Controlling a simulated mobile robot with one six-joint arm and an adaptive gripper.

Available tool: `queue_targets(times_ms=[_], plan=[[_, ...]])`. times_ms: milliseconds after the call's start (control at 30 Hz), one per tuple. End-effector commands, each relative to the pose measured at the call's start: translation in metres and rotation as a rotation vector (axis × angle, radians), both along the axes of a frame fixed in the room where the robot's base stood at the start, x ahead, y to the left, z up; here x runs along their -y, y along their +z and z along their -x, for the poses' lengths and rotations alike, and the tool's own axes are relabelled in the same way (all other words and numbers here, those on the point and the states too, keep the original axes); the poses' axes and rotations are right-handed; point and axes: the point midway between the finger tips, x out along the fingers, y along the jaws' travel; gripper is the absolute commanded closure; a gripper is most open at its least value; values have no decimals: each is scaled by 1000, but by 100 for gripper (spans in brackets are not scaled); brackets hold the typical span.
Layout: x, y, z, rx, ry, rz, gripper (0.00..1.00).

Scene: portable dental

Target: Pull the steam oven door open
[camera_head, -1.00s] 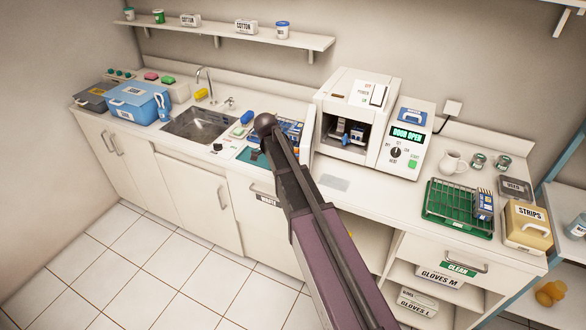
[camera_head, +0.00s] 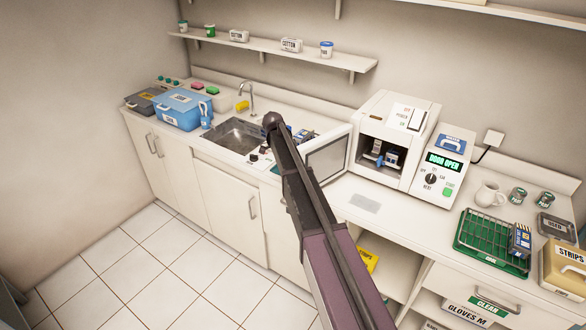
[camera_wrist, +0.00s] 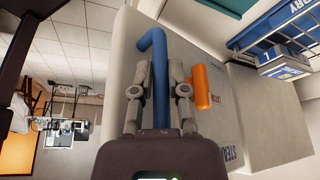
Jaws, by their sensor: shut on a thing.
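The steam oven (camera_head: 397,112) is a white box on the counter with its front open and blue items inside. Its display reads "DOOR OPEN". The oven door (camera_head: 328,155) stands swung out to the left, its inner face showing. In the wrist view my gripper (camera_wrist: 160,75) is shut on the blue door handle (camera_wrist: 156,42), one finger on each side of the bar. An orange latch (camera_wrist: 201,88) sits to the right of the fingers on the grey door face. In the head view my arm hides the gripper and handle.
A sink (camera_head: 234,136) and blue box (camera_head: 179,110) lie left along the counter. A green rack (camera_head: 470,243), a white mug (camera_head: 489,195) and the strips box (camera_head: 566,268) stand to the right. The tiled floor (camera_head: 150,265) at the left is clear.

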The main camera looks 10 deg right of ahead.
Motion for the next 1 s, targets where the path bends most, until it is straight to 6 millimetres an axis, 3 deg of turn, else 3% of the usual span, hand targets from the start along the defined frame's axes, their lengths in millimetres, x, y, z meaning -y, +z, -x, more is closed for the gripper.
queue_targets(times_ms=[333, 367, 467, 1000], plan=[[9, 0, 0, -1, -14, 1, 100], [9, 0, 0, -1, -14, 1, 77], [10, 0, 0, -1, -16, 0, 48], [11, 1, 2, -2, -5, -1, 46]])
